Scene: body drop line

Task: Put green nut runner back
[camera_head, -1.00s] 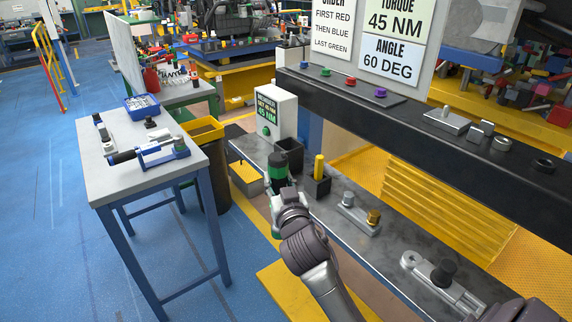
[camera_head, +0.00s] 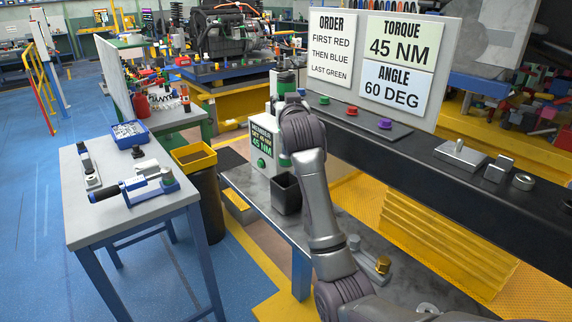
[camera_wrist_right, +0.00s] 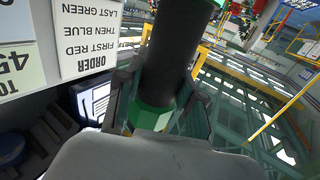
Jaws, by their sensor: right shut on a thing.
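My right gripper (camera_head: 291,104) is shut on the green nut runner (camera_head: 286,80), a black-bodied tool with green bands. It is raised in front of the order sign's left edge, above the white controller box (camera_head: 262,150). In the right wrist view the nut runner (camera_wrist_right: 172,60) stands between the fingers of my right gripper (camera_wrist_right: 158,108), its green band close to them. A black open-topped holder (camera_head: 286,193) stands on the lower bench beside the controller, below the gripper. My left gripper is not in view.
A left table (camera_head: 85,222) bears a blue-handled tool (camera_head: 135,188). A yellow-rimmed bin (camera_head: 195,158) stands between table and bench. My forearm hides part of the bench.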

